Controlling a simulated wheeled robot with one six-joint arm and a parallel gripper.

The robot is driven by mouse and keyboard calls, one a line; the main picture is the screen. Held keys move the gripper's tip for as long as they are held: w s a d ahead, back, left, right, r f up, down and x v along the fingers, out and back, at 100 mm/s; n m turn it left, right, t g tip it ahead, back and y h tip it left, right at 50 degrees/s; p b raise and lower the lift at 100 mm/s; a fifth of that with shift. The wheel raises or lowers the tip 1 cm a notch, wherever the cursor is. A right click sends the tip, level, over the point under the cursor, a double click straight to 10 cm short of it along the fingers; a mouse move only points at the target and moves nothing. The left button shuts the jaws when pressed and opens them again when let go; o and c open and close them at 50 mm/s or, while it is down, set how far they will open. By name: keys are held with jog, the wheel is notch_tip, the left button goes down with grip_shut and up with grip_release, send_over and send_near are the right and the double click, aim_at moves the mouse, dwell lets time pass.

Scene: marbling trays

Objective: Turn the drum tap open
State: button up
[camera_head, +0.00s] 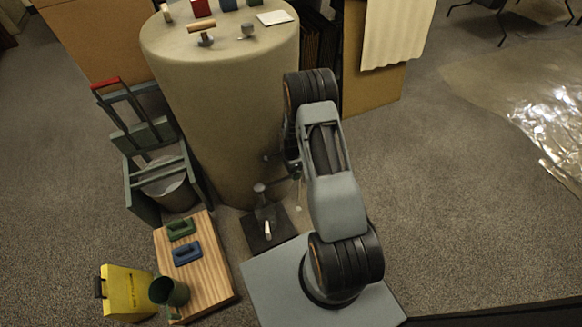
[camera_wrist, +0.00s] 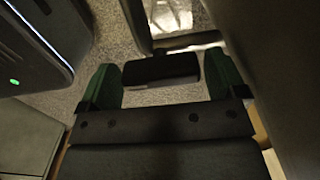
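The drum (camera_head: 215,110) is a large beige upright cylinder. A small grey fitting with a knob (camera_head: 260,188), perhaps the tap, shows low at its front, above a dark plate (camera_head: 256,238) on the floor; my arm stands close to its right. My gripper (camera_wrist: 163,80) shows in the wrist view with two green fingers wide apart. A dark bar (camera_wrist: 160,66) appears between or just beyond the fingertips; I cannot tell whether it touches them or is the tap's handle.
A wooden board (camera_head: 213,268) with a green and a blue block lies at the lower left. Open carpet lies to the right.

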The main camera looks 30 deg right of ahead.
jog(key=shift+o, duration=0.8)
